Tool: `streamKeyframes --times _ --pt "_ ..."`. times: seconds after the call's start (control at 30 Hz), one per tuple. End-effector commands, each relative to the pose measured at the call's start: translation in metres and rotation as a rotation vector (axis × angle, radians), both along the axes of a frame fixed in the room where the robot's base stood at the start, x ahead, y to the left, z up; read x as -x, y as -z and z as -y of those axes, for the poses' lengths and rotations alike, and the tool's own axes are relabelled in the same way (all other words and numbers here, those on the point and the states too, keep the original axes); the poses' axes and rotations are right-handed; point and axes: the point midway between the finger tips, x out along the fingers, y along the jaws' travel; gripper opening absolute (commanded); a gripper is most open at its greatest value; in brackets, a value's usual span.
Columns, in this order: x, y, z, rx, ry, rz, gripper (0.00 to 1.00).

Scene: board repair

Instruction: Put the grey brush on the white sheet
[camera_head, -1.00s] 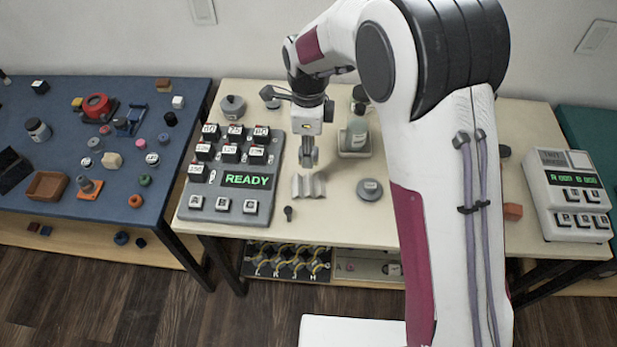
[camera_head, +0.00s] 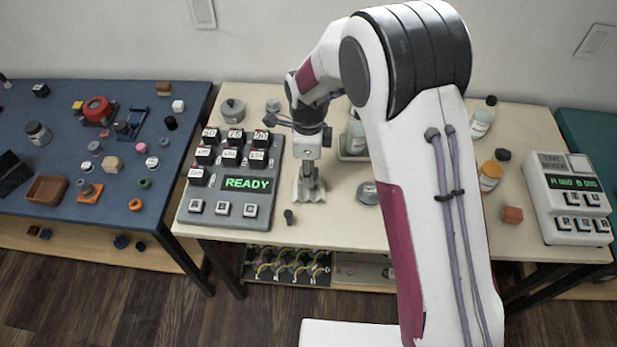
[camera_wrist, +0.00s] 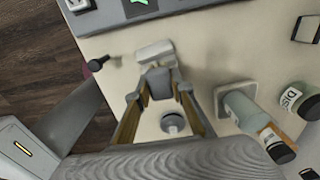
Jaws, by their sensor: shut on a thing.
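My gripper (camera_head: 309,178) is low over the workbench, just above a pale ridged rest (camera_head: 310,194). In the wrist view my gripper (camera_wrist: 158,92) is shut on a small grey piece (camera_wrist: 158,80), which I take for the grey brush. Its shape is mostly hidden by the fingers, and I cannot tell if it touches the rest. The pale rest shows just beyond the fingertips in the wrist view (camera_wrist: 154,50). I cannot pick out the white sheet for certain in either view.
A dark peg (camera_head: 288,215) stands in front, and a grey disc (camera_head: 366,193) lies to the right. Bottles, including an orange one (camera_head: 490,178), stand further right. A blue table (camera_head: 60,220) with small parts is at the left.

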Motion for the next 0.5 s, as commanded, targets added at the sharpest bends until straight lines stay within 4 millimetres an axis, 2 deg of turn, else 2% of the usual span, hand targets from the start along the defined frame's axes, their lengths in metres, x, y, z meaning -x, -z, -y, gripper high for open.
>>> streamKeyframes --times 0.23,0.5 --pt "0.001 0.026 0.000 0.001 0.000 -0.003 0.01" --pt "0.000 0.029 0.000 0.000 0.000 0.000 0.01"
